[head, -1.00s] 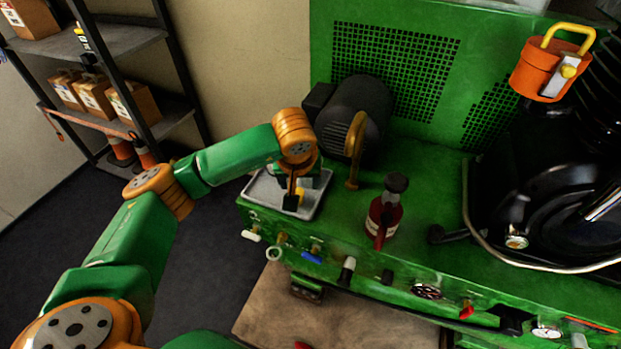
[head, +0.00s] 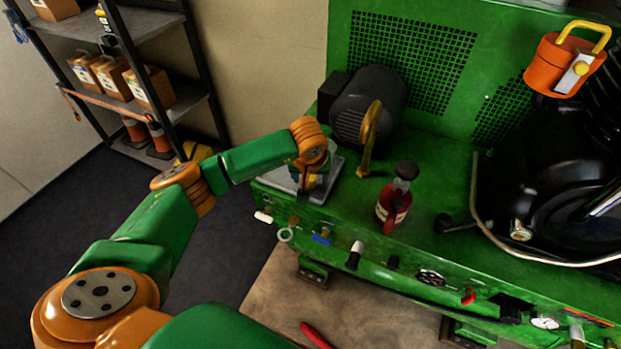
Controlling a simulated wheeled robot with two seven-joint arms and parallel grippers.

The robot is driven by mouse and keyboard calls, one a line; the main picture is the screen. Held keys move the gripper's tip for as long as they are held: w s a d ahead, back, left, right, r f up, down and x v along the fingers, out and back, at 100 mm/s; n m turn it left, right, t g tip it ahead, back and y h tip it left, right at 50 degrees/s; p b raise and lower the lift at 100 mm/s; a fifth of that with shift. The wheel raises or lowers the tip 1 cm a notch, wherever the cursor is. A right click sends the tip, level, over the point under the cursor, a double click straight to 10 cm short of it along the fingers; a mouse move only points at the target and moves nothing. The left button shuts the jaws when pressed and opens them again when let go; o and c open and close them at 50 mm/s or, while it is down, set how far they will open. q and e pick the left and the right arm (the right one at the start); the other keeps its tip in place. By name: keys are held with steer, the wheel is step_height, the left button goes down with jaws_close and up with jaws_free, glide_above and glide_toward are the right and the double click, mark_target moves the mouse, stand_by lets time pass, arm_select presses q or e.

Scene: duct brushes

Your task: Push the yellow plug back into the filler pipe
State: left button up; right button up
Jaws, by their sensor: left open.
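My left gripper (head: 308,192) points down over a grey metal tray (head: 285,181) at the left end of the green machine top. It is open; its dark fingers are small and partly hidden by my orange wrist. A yellow plug cannot be made out clearly; only a small yellowish patch shows by the fingers, and the wrist hides much of the tray. A bent brass-coloured pipe (head: 369,138) stands upright on the machine top, right of my wrist and apart from it; I cannot tell whether it is the filler pipe. My right gripper is out of view.
A black motor (head: 368,104) sits behind the pipe. A red bottle with a black cap (head: 393,207) stands to its right. Valves and knobs line the front edge. An orange can (head: 565,65) with a yellow handle is at upper right. A shelf (head: 150,15) stands at left.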

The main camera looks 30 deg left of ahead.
arm_select(q)
steer(key=shift+x, duration=0.8)
jaws_close()
steer(key=shift+r, duration=0.15)
